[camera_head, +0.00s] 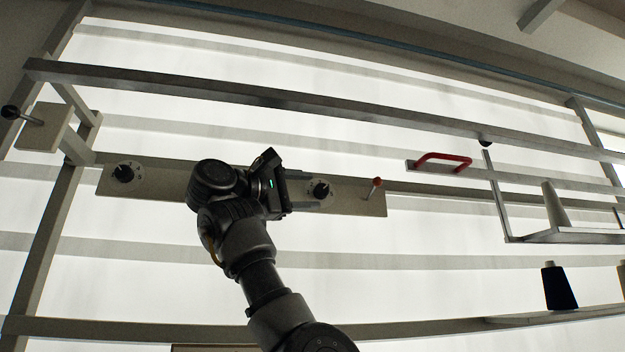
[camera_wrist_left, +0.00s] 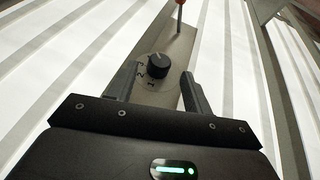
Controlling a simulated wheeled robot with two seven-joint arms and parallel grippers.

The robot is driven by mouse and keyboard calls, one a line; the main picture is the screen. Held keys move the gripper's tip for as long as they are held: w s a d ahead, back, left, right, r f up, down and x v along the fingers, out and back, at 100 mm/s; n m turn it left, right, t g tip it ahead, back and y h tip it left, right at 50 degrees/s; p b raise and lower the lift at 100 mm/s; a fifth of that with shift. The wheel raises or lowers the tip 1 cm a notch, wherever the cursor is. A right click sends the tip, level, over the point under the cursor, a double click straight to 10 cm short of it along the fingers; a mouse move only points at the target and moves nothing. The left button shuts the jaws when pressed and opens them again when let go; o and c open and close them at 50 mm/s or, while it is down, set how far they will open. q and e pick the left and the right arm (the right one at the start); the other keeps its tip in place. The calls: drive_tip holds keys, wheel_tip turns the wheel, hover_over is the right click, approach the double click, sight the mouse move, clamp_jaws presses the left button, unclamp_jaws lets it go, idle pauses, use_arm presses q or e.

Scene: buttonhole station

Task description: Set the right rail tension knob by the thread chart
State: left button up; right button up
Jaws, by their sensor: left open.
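The right rail tension knob (camera_head: 320,189) is a small black dial on the right part of a beige rail plate (camera_head: 150,197). In the left wrist view the knob (camera_wrist_left: 157,66) shows a numbered scale beside it, with 1, 2 and 3 readable. My left gripper (camera_head: 303,190) is open and faces the plate. In the wrist view its two fingers (camera_wrist_left: 160,84) stand apart on either side, with the knob just beyond the gap; contact cannot be told. A second black knob (camera_head: 123,173) is at the plate's left end. I see no readable thread chart. My right gripper is not in view.
A red-tipped lever (camera_head: 375,186) stands at the plate's right end, close to the knob. A red handle (camera_head: 442,160) is further right. Thread cones, one grey (camera_head: 555,205) and one dark (camera_head: 558,287), stand on shelves at right. Grey rails (camera_head: 300,103) cross above.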

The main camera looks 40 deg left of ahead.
sight(321, 191)
use_arm(q)
drive_tip(key=shift+p+x, duration=0.4)
drive_tip(key=shift+x, duration=0.7)
drive_tip(key=c, duration=1)
drive_tip(key=shift+o, duration=0.2)
drive_tip(key=shift+f+t+b, duration=0.3)
drive_tip(key=shift+f+b, duration=0.05)
drive_tip(key=shift+b, duration=0.75)
drive_tip(key=shift+w+r, duration=0.1)
drive_tip(key=shift+r, duration=0.15)
drive_tip(key=o, duration=1)
drive_tip(key=shift+c, duration=0.2)
